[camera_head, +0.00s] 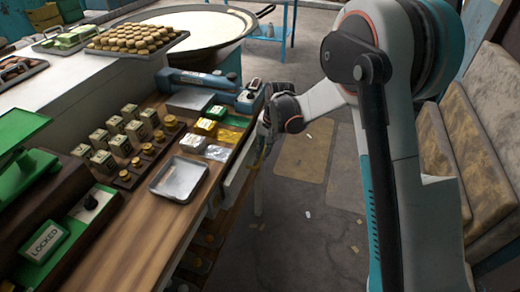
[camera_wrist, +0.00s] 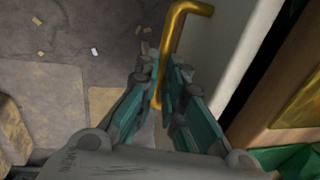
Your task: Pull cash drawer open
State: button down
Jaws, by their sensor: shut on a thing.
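The cash drawer has a pale front (camera_head: 237,172) under the right edge of the wooden counter; in the wrist view its front (camera_wrist: 218,50) runs along the right of my fingers. A dark gap shows between this front and the wooden edge; how far the drawer stands out is hard to tell. The brass bar handle (camera_wrist: 178,42) runs between my fingers. My gripper (camera_wrist: 168,100) is shut on the handle, with teal fingers on both sides of it. In the head view my gripper (camera_head: 264,128) is at the counter's right edge, and my wrist partly hides it.
The counter (camera_head: 120,245) holds a metal tray (camera_head: 179,179), small boxes, colored packets and a green "LOCKED" box (camera_head: 45,242). A blue-grey device (camera_head: 205,83) lies near my wrist. Cushioned seats (camera_head: 480,130) stand at right. The floor (camera_head: 310,225) between is mostly clear, with scraps.

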jog(key=s+d, duration=0.3)
jog(key=d, duration=0.6)
jog(key=s+d, duration=0.3)
jog(key=d, duration=0.5)
jog(key=shift+s+d, duration=0.25)
jog(key=shift+d, duration=0.1)
jog(key=c, duration=1.7)
grip_release()
jog(key=shift+r, duration=0.1)
jog(key=r, duration=0.4)
jog(key=d+r, duration=0.1)
jog(key=r, duration=0.2)
jog(key=d+r, duration=0.1)
jog(key=r, duration=0.3)
jog(key=shift+s+r, duration=0.3)
jog(key=shift+s, duration=0.05)
